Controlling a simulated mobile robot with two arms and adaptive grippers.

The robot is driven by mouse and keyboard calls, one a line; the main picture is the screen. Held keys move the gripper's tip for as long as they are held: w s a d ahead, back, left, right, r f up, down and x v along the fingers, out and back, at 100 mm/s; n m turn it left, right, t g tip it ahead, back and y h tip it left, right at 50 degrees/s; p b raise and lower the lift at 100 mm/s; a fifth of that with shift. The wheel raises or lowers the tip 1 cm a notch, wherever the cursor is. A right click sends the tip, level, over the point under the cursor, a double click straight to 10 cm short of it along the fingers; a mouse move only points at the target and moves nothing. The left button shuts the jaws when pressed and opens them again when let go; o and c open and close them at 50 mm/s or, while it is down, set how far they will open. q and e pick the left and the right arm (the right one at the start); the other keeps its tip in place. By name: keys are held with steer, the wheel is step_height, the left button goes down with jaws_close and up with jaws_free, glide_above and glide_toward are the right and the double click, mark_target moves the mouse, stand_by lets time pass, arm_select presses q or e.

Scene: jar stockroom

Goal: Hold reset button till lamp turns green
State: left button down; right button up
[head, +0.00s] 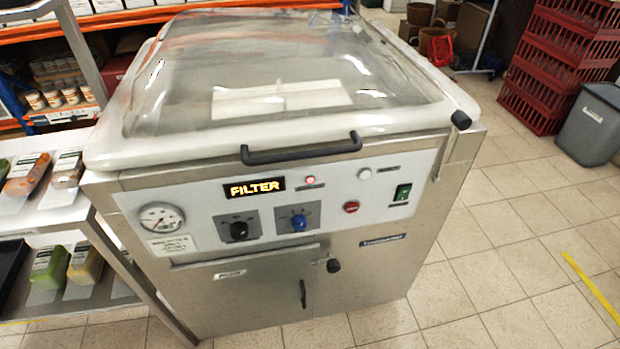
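A steel vacuum-packing machine (250,300) with a clear domed lid, shut, fills the middle of the view. On its sloped panel the display (254,188) reads FILTER in orange. A small lamp (310,180) beside it glows red. Right of it is a small whitish round button or lamp (364,173), and below that a red round button (351,207). Their labels are too small to read, so I cannot tell which is the reset button. A green rocker switch (402,192) sits at the panel's right. Neither of my grippers is in view.
The panel also has a gauge (161,218), a black knob (238,230) and a blue knob (298,222). A black lid handle (301,149) juts out above. Shelving with packed goods (60,200) stands close at left. Red crates (560,60) and a grey bin (594,125) stand right; tiled floor is clear in front.

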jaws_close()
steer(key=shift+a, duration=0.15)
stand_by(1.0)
